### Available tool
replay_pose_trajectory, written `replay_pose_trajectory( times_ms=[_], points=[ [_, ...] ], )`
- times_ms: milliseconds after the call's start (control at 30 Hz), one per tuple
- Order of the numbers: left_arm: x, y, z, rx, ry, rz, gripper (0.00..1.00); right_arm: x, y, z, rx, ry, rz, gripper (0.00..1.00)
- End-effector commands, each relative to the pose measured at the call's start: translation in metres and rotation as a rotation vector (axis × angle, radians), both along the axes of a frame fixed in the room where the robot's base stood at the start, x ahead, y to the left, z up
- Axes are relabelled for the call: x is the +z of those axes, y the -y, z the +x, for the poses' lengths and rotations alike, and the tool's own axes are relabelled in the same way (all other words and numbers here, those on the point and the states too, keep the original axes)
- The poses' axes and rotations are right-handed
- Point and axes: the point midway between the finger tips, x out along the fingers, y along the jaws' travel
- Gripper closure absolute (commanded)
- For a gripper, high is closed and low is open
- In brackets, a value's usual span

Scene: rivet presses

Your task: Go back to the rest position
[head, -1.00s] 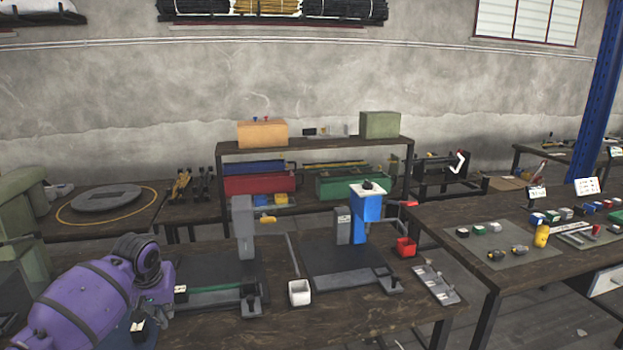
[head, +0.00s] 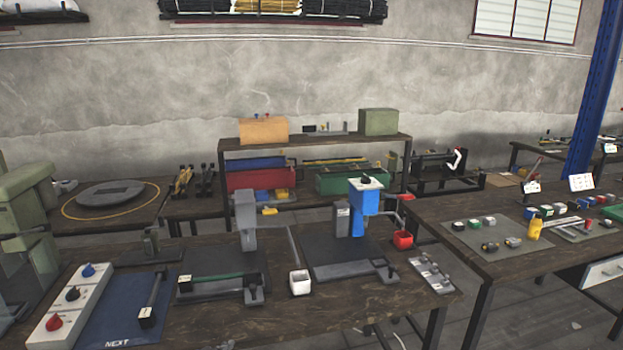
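Neither of my grippers shows in the head view now, and no part of my arms is in view. The workbench (head: 210,328) in front of me carries a blue press (head: 364,200) with a white top and a grey press (head: 246,218) to its left.
A control panel (head: 72,300) with blue, black and red knobs lies left of the mat. A green machine (head: 30,220) stands at the far left. A second table (head: 490,255) on the right holds small parts. A shelf (head: 315,143) stands behind the bench.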

Motion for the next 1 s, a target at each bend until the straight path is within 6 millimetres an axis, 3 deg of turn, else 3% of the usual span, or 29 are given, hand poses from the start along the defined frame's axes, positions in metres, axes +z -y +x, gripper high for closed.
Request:
replay_pose_trajectory(
  times_ms=[33,200,400,500,600,767,1000],
  points=[
    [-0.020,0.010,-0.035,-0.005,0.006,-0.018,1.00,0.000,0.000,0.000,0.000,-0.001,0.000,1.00],
    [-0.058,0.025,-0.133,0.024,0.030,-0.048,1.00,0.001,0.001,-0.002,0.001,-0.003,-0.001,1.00],
    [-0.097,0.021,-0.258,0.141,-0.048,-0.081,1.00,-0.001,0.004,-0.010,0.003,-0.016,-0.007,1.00],
    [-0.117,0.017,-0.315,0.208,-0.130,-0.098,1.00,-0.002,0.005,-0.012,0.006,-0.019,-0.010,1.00],
    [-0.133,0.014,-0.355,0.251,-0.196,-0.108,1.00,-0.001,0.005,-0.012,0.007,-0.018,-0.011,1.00],
    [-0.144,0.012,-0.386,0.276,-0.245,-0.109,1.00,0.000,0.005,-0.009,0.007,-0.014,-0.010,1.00],
    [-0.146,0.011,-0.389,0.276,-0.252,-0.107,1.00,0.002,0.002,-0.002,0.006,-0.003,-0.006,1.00]
  ],
)
